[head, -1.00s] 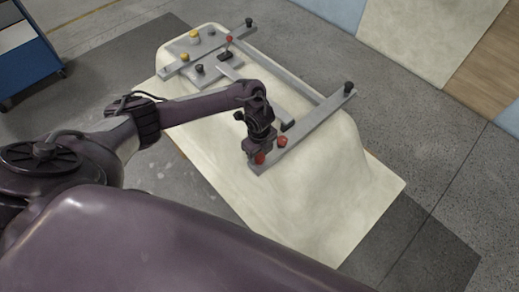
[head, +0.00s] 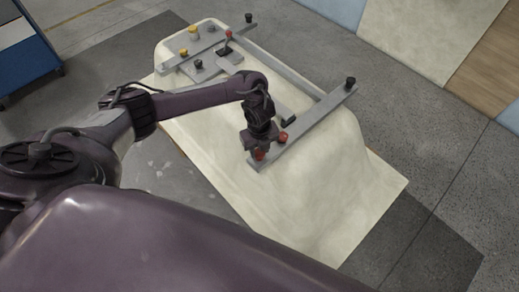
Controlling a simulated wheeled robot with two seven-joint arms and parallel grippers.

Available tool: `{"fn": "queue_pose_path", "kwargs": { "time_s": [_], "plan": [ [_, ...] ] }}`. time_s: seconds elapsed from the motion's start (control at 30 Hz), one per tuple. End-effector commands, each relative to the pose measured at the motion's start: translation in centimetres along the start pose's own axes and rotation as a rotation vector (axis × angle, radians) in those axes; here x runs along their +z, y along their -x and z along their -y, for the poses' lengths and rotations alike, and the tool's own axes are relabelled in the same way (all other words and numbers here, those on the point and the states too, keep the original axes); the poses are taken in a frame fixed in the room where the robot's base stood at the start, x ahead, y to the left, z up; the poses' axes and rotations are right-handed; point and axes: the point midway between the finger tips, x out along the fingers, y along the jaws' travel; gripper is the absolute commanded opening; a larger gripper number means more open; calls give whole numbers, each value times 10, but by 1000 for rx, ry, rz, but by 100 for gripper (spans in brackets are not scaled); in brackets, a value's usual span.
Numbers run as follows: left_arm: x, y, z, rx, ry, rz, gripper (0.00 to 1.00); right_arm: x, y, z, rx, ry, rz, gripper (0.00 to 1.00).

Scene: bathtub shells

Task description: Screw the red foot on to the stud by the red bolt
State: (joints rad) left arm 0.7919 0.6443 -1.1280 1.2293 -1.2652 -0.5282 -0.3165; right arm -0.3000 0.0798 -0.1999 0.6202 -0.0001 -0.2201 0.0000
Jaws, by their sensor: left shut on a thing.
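The upturned cream tub shell (head: 320,175) has a grey metal frame on top. My left gripper (head: 259,152) points down at the near end of the frame's near cross bar (head: 318,115). It is shut on the red foot (head: 260,155), which shows just below the fingers at the bar's end. The stud under the foot is hidden, and I cannot tell how far the foot sits on it. A second red piece, likely the red bolt (head: 283,137), stands on the bar just right of the gripper. My right gripper is not in view.
Black feet stand at the bar ends, one at the right (head: 350,82) and one at the back (head: 249,18). Yellow pieces (head: 194,31) and a small red piece (head: 228,34) are at the far end. A blue cart (head: 25,50) stands at the left. Floor at the right is clear.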

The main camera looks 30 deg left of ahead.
Motion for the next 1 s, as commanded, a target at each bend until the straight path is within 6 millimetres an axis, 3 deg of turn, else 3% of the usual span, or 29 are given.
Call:
{"fn": "queue_pose_path", "kwargs": {
  "time_s": [0.93,0.97,1.0],
  "plan": [
    [0,-2,0,-1,-567,2,8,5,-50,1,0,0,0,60],
    [0,0,0,0,-561,1,38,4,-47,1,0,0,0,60],
    [0,0,0,0,-560,0,44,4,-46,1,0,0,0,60]
  ]
}}
